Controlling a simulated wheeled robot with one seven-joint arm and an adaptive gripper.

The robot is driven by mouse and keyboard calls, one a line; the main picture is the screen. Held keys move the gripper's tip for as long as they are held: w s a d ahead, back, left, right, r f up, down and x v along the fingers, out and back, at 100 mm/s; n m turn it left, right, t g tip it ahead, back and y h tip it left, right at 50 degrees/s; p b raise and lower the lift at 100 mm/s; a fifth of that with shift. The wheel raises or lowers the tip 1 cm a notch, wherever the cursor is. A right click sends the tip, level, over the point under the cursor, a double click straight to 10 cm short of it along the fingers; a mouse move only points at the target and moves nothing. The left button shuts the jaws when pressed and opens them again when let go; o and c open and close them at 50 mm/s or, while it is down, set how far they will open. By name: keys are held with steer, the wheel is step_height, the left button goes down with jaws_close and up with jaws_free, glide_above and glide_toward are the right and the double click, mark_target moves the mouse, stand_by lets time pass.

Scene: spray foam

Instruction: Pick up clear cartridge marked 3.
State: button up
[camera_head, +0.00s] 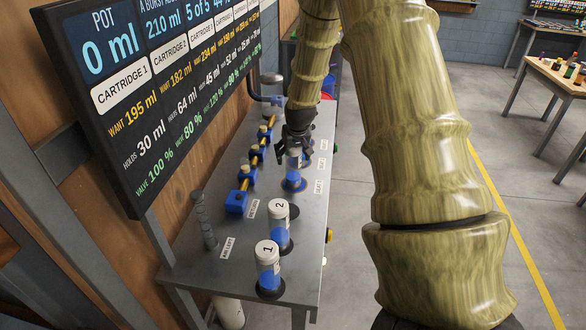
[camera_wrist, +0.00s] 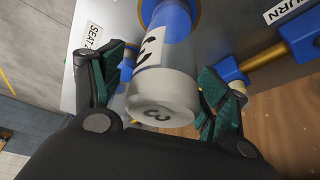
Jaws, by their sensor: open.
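The clear cartridge marked 3 (camera_wrist: 160,98) has a white cap with a 3 on it and blue contents. In the wrist view it lies between the two green-padded fingers of my gripper (camera_wrist: 165,78), which are open around it. In the head view the cartridge (camera_head: 294,180) stands upright on the bench under my gripper (camera_head: 292,152), its top partly hidden by the fingers. I cannot tell whether either finger touches it. Cartridges marked 1 (camera_head: 268,272) and 2 (camera_head: 279,232) stand nearer on the bench, clear with blue contents.
The grey bench (camera_head: 205,268) carries a yellow pipe with blue valve blocks (camera_head: 237,201) left of the cartridges. A large dark display (camera_head: 140,95) hangs over its left side. Open floor lies to the right.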

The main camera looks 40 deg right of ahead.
steer(key=shift+w+f, duration=0.2)
steer(key=shift+f, duration=0.05)
steer(key=shift+s, duration=0.15)
steer(key=c, duration=0.7)
jaws_close()
steer(key=shift+r, duration=0.1)
